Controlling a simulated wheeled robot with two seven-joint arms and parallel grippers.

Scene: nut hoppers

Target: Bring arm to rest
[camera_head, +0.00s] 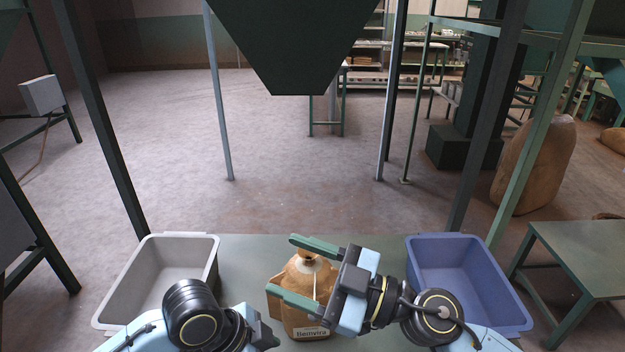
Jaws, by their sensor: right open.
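My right gripper (285,265) is open, its two long green fingers spread and pointing left. The fingers are over or around the upper part of a brown sack (290,318); I cannot tell how far down they reach. The sack stands upright on the green-grey table (243,262), with a gathered neck and a white label on its front. My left gripper (268,337) is at the bottom edge, left of the sack, seen only in part. Its fingers do not show clearly.
A grey bin (211,262) stands at the table's left and a blue bin (470,241) at its right; both look empty. A dark hopper (297,45) hangs beyond the table between metal legs. A side table (585,255) and a large sack (535,165) stand at right.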

